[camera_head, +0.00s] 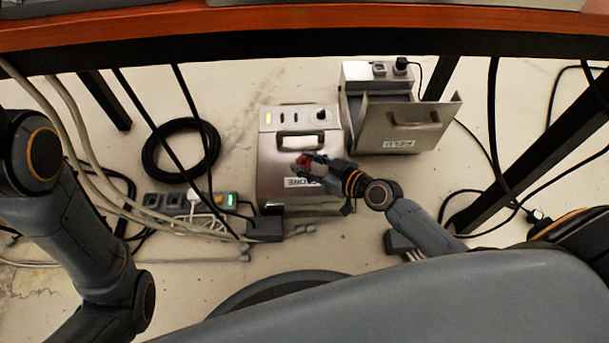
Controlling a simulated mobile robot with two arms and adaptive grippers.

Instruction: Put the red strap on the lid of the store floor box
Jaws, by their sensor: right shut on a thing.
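The steel floor box (274,160) stands on the floor near the middle, with a handle on its top and a label that seems to end in "RE". I take it for the store floor box. My right gripper (308,161) is over this box, just below its handle, and shut on a small red thing (302,160). This is likely the red strap, mostly hidden by the fingers. I cannot tell whether it touches the lid. My left arm shows at the left, but its gripper is out of view.
A second steel box (370,138) with an open drawer-like front stands to the right. A coiled black cable (150,150) and a power strip (165,202) lie to the left. Table legs and hanging cables flank the boxes, and a wooden tabletop (200,25) crosses above.

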